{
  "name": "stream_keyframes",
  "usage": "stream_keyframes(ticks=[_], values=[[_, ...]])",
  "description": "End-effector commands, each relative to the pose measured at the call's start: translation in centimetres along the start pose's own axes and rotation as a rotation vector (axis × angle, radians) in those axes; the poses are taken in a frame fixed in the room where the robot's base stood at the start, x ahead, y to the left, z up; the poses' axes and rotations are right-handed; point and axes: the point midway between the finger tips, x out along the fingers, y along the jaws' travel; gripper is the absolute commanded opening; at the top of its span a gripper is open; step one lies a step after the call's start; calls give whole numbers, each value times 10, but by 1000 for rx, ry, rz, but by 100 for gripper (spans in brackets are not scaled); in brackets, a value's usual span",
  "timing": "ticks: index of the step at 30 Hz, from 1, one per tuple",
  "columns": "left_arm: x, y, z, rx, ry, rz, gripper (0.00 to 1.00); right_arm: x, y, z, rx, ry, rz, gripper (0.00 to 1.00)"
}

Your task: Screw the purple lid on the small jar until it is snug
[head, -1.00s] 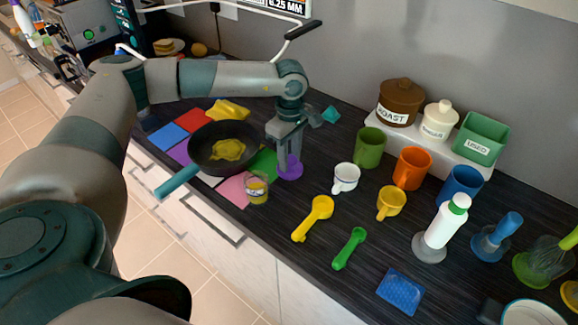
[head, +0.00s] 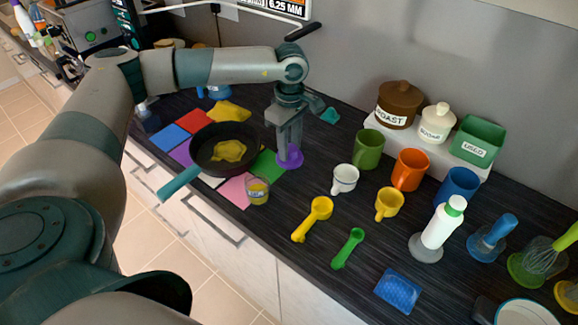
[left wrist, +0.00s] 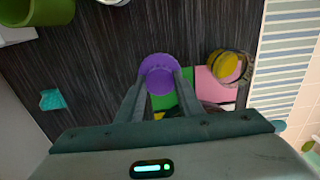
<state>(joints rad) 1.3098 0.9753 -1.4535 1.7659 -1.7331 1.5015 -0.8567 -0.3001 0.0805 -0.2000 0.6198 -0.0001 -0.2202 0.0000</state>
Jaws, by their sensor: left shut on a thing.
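The purple lid (head: 289,157) is between the fingers of my left gripper (head: 287,147), which is shut on it and points down. The lid also shows at the fingertips in the left wrist view (left wrist: 159,73). I cannot tell how far it is above the dark counter. The small clear jar (head: 257,191) with yellow contents stands upright on the pink square's edge, left of and nearer than the lid. The jar shows to the right of the lid in the left wrist view (left wrist: 231,66). Lid and jar are apart. My right gripper is not in view.
A dark pan (head: 207,160) lies on coloured squares left of the jar. A white cup (head: 345,179), green mug (head: 369,149) and yellow scoop (head: 313,217) are to the right. Dark counter is free between jar and white cup.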

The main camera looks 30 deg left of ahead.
Motion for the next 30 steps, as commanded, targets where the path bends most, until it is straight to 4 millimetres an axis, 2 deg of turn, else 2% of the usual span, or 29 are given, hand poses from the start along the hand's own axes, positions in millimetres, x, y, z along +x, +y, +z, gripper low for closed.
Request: stream_keyframes(ticks=[9,25,30], values=[[-16,0,0,0,1,0,1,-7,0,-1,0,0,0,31],[-20,0,0,0,0,0,1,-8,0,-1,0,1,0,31],[-29,0,0,0,-1,1,1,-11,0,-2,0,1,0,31]])
